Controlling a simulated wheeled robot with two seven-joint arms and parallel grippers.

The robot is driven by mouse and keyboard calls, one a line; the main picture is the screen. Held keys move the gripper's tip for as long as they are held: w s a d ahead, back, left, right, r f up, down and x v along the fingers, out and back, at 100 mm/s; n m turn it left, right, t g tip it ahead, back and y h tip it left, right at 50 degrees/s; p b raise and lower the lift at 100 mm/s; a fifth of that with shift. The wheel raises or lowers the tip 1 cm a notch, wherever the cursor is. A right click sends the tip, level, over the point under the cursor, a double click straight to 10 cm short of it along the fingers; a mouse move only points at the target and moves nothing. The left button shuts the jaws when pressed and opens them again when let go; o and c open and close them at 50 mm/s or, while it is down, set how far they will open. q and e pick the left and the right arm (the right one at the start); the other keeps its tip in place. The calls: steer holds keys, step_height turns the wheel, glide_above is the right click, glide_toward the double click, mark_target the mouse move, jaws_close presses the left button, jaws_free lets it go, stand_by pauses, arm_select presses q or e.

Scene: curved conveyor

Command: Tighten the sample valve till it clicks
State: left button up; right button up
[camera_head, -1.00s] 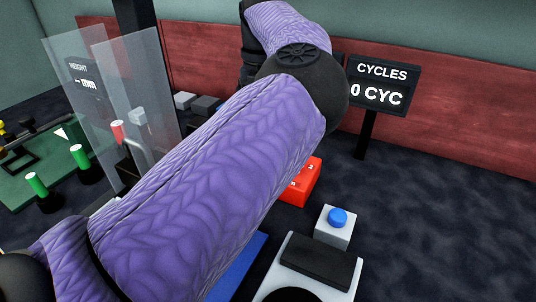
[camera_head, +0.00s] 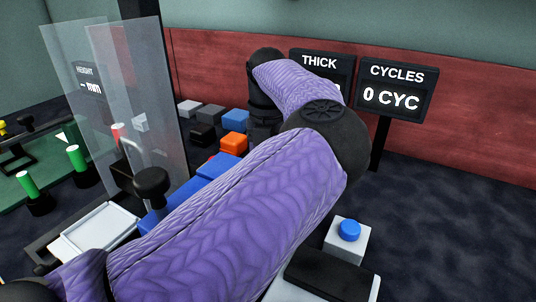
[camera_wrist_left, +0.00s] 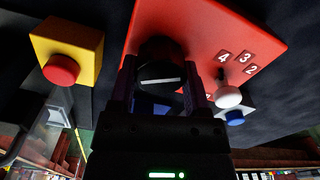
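A black round knob (camera_wrist_left: 160,62) with a white pointer line sits on a red panel (camera_wrist_left: 195,22) in the left wrist view. It looks like the sample valve, though no label names it. The numbers 4, 3 and 2 are printed on the panel to the right. My left gripper (camera_wrist_left: 162,88) has its fingers spread on either side of the knob. Contact with the knob is not clear. In the head view, my purple-sleeved left arm crosses the middle and hides the panel and knob; the gripper does not show there. My right gripper is in neither view.
A yellow box with a red button (camera_wrist_left: 62,68) stands left of the panel, and a white ball knob (camera_wrist_left: 228,97) is at the right. The head view shows a blue button (camera_head: 349,230), clear shield plates (camera_head: 140,100), and a CYCLES display (camera_head: 397,90) reading 0.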

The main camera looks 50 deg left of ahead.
arm_select(q)
steer(key=c, duration=0.7)
steer(key=m+p, duration=0.1)
steer(key=p, duration=0.1)
steer(key=r+m+p, duration=0.1)
steer(key=m+p, duration=0.1)
steer(key=p, duration=0.1)
steer(key=shift+a+f+m+p, duration=0.1)
steer(key=shift+f+m+p, duration=0.1)
steer(key=shift+m+p, duration=0.15)
steer(key=shift+f+m, duration=0.2)
steer(key=shift+m, duration=0.05)
steer(key=o, duration=1.3)
steer(key=shift+c, duration=0.2)
